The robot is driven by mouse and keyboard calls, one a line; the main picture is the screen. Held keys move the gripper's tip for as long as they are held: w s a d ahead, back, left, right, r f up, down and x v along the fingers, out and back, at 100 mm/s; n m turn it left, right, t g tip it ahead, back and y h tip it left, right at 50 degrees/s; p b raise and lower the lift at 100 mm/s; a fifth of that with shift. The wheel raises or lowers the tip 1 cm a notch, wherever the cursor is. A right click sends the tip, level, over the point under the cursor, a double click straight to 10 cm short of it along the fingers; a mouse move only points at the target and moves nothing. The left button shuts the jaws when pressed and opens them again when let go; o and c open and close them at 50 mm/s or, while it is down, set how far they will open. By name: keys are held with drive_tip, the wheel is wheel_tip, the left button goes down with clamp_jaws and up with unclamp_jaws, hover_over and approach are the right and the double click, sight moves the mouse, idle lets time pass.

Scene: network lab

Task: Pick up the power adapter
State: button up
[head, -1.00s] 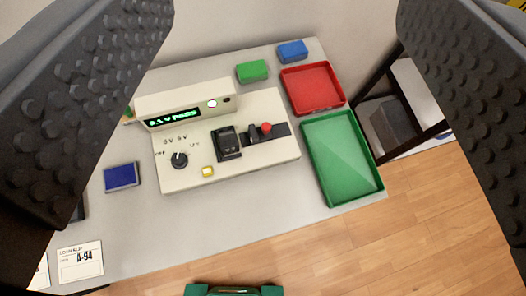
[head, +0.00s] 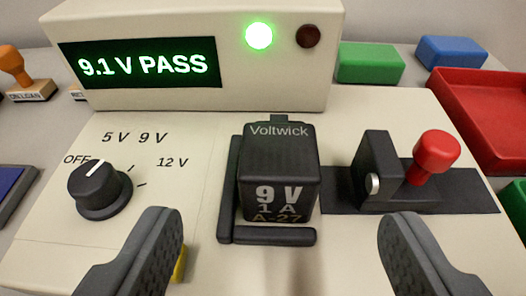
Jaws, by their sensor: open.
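The power adapter (head: 278,178) is a black block marked Voltwick, 9 V, 1 A and A-27. It sits upright in a low black bracket (head: 268,237) on the cream tester (head: 190,135). The tester's display (head: 143,65) reads 9.1 V PASS and a green lamp (head: 259,36) is lit beside it. A black clamp block (head: 377,170) with a red knob (head: 436,152) stands to the right of the adapter, with a gap between them. My gripper (head: 272,248) is open and empty, its fingers in front of the adapter to the left and right.
A black dial (head: 98,188) is left of the adapter, and a yellow button (head: 179,264) is partly hidden by the left finger. Green (head: 369,63) and blue (head: 451,51) pads lie behind right. A red tray (head: 485,110) is at right. Stamps (head: 28,88) and a blue ink pad (head: 12,187) are at left.

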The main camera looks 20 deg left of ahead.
sight(279, 140)
drive_tip(key=b+x, duration=0.2)
drive_tip(key=x, duration=0.8)
drive_tip(key=shift+w+f+b, duration=0.2)
drive_tip(key=shift+b, duration=0.1)
drive_tip(key=c, duration=1.2)
